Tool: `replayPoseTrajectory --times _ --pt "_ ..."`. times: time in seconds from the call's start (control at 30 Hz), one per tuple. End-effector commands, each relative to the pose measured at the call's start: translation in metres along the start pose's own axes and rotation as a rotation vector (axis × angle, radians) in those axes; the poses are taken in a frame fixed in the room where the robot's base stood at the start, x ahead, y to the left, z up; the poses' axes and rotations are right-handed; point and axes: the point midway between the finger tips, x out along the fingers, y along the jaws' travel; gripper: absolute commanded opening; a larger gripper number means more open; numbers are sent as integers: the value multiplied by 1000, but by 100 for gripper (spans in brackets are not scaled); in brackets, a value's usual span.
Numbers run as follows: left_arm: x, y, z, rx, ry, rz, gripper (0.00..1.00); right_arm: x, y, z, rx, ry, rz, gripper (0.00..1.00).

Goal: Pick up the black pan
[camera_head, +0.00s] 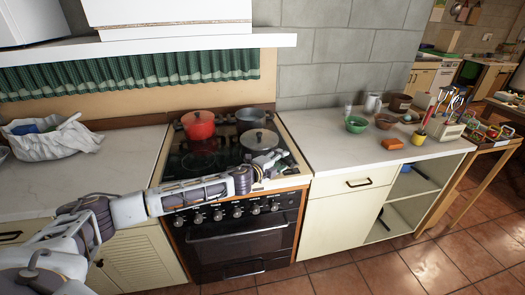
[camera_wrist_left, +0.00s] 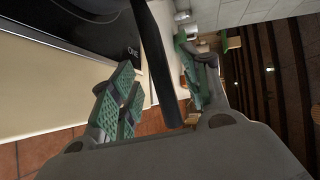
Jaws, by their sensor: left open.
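In the left wrist view a long black handle (camera_wrist_left: 157,65) runs between the two green-padded fingers of my left gripper (camera_wrist_left: 155,88). The fingers are open, with visible gaps to the handle on both sides. The gripper hides part of the pan's near side and its handle in the head view. My right gripper is not in view.
A red pot (camera_head: 199,124) and a grey pot (camera_head: 250,117) stand behind on the stove (camera_head: 205,160). Bowls, including a green one (camera_head: 356,124), and utensils stand on the right counter. A white bag (camera_head: 50,140) lies on the left counter. A shelf overhangs the back.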

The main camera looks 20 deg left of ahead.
Motion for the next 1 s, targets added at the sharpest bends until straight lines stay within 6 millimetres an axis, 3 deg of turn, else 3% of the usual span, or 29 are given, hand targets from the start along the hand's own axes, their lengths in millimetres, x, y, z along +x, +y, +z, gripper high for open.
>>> replayPoseTrajectory --times 0.43,0.8,1.0 --pt "0 0 0 0 0 0 46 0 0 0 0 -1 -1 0" --pt "0 0 0 0 0 0 0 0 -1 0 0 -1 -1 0" --pt "0 -2 0 3 0 -4 0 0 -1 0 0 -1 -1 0"
